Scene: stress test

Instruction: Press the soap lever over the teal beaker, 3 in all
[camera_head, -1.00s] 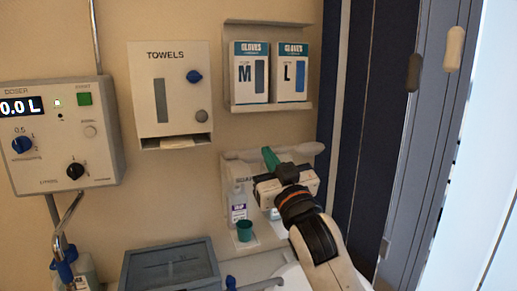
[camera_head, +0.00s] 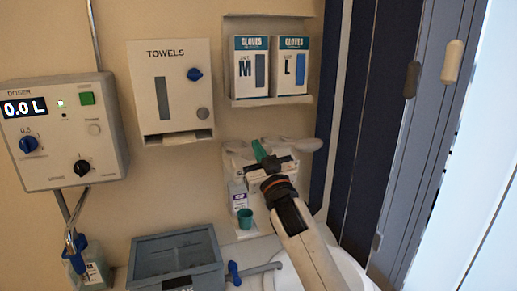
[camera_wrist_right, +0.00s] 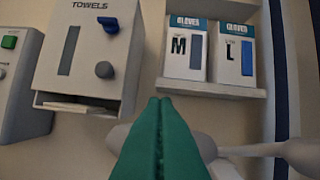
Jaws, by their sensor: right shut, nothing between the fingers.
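The teal beaker (camera_head: 245,219) stands upright on the small ledge below the white soap dispenser (camera_head: 232,165), beside a purple-labelled bottle (camera_head: 239,198). Pale lever paddles (camera_head: 303,145) stick out at the dispenser's top; in the right wrist view one shows behind my fingers at left (camera_wrist_right: 118,138) and one at right (camera_wrist_right: 300,156). My right gripper (camera_head: 259,150) has green fingers, shut and empty, at the height of the levers and above the beaker. In the wrist view its fingertips (camera_wrist_right: 160,101) point at the wall. The gripper and arm hide part of the dispenser. My left gripper is not in view.
A towel box (camera_head: 168,92) and a glove shelf (camera_head: 268,101) hang above. The doser (camera_head: 62,130) reads 0.0 L at left. A grey bin (camera_head: 178,258), a blue-handled tap (camera_head: 234,273) and a white basin (camera_head: 345,270) lie below. Dark panels (camera_head: 350,110) stand at right.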

